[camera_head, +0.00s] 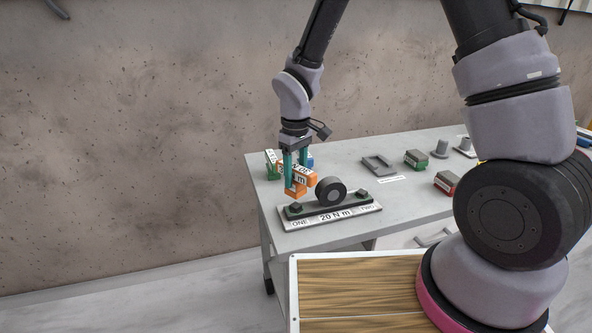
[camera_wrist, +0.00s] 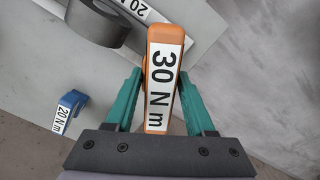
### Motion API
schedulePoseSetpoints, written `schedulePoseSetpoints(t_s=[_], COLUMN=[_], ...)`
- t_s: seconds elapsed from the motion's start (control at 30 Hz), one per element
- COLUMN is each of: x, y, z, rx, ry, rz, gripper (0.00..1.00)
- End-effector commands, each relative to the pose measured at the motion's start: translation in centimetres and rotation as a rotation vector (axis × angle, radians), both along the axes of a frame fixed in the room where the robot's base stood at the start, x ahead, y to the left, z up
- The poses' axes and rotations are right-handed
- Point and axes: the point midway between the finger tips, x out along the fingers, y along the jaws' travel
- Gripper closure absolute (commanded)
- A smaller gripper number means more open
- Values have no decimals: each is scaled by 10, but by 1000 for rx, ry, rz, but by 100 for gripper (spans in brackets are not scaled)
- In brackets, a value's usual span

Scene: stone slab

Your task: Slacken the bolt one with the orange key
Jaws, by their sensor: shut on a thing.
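The orange key (camera_head: 297,190) is labelled 30 N m in the wrist view (camera_wrist: 165,45). My gripper (camera_head: 295,178) is shut on it, with the teal fingers on both sides, also seen in the wrist view (camera_wrist: 158,95). The key's lower end is close above bolt one (camera_head: 295,207), the dark bolt at the left end of the plate (camera_head: 335,216), beside the ONE label. I cannot tell whether key and bolt touch. In the wrist view the key hides the bolt. The plate reads 20 N m; a second bolt (camera_head: 362,195) is at its right end, marked TWO.
A dark grey roller (camera_head: 331,191) stands on the plate right of the key. A green key (camera_head: 271,168) and a blue key (camera_wrist: 71,112) are behind my gripper. An empty tray (camera_head: 379,166), a green block (camera_head: 416,159) and a red block (camera_head: 446,182) lie farther right.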

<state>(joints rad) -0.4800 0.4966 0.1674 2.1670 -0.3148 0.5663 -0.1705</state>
Motion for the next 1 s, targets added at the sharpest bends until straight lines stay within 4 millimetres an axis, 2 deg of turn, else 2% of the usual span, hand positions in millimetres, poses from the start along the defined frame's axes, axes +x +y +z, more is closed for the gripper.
schedulePoseSetpoints(t_s=[0.43,1.0], x=[0,0], y=[0,0], z=[-32,-36], rx=[-1,0], ry=[1,0], rz=[0,-1], gripper=[100,100])
